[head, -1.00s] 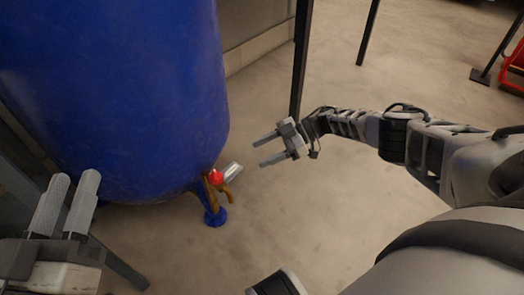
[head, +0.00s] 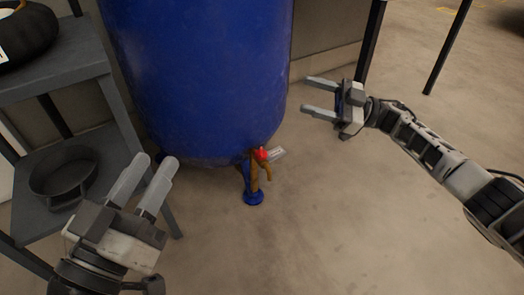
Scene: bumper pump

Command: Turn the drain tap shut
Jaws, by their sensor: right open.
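The drain tap (head: 256,172) is a brass-coloured fitting low on the front of the blue tank (head: 205,75). It has a red cap (head: 261,154) and a pale metal lever (head: 277,154) that sticks out to the right. My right gripper (head: 312,97) is open and empty, to the right of the tank and above and right of the tap in the picture, apart from both. My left gripper (head: 145,188) is left of the tap, with its two fingers apart and nothing between them.
A grey shelf unit (head: 58,87) stands at the left, with a dark round pan (head: 65,172) on its lower shelf. A blue foot (head: 254,198) of the tank is below the tap. The concrete floor (head: 340,220) right of the tap is clear. A dark post (head: 370,45) stands behind my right gripper.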

